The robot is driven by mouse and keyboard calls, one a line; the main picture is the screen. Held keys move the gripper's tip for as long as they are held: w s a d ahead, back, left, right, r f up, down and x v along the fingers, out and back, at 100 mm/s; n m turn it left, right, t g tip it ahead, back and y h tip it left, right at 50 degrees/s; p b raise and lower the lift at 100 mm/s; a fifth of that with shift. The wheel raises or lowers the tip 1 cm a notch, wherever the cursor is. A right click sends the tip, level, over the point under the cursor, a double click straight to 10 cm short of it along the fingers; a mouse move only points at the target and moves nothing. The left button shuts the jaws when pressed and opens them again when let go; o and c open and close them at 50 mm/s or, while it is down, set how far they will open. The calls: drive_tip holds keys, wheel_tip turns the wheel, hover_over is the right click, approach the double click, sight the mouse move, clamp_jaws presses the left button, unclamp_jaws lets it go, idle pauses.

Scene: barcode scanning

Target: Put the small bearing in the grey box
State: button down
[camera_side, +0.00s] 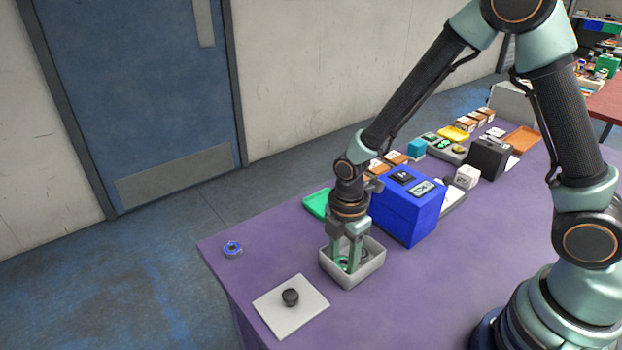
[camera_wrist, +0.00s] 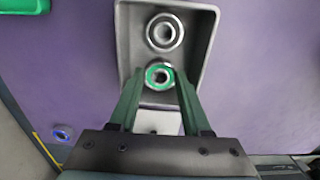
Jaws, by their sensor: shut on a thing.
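The grey box (camera_side: 352,278) stands open on the purple table, and its wall shows in the wrist view (camera_wrist: 207,45). My gripper (camera_side: 348,264) reaches down into it. In the wrist view my gripper (camera_wrist: 159,74) is shut on a green-ringed bearing (camera_wrist: 159,78), which is inside the box outline; I cannot tell whether it touches the floor. A second, silver and dark bearing (camera_wrist: 164,32) lies in the box beside it. A blue-ringed bearing (camera_side: 233,249) lies on the table at the left and shows in the wrist view (camera_wrist: 62,132).
A white plate (camera_side: 275,310) with a black knob (camera_side: 290,297) lies in front of the box. A tall blue box (camera_side: 408,215) stands close behind it at the right, and a green tray (camera_side: 317,203) lies behind. Several small items crowd the far table; the left corner is mostly clear.

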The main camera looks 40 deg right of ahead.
sight(343, 262)
drive_tip(key=shift+c, duration=1.4)
unclamp_jaws()
drive_tip(key=shift+r, duration=0.1)
drive_tip(key=shift+r, duration=3.95)
drive_tip(key=s+d+r+m+t, duration=0.2)
drive_tip(key=d+r+m, duration=0.2)
drive_tip(key=r+m, duration=0.4)
drive_tip(key=s+d+r+m+t, duration=0.3)
drive_tip(key=d+r+m, duration=0.2)
drive_tip(key=m, duration=0.5)
wheel_tip(343, 262, up, 3)
drive_tip(key=shift+s+f+t, duration=0.15)
drive_tip(key=shift+s+t, duration=0.1)
drive_tip(key=shift+t, duration=0.05)
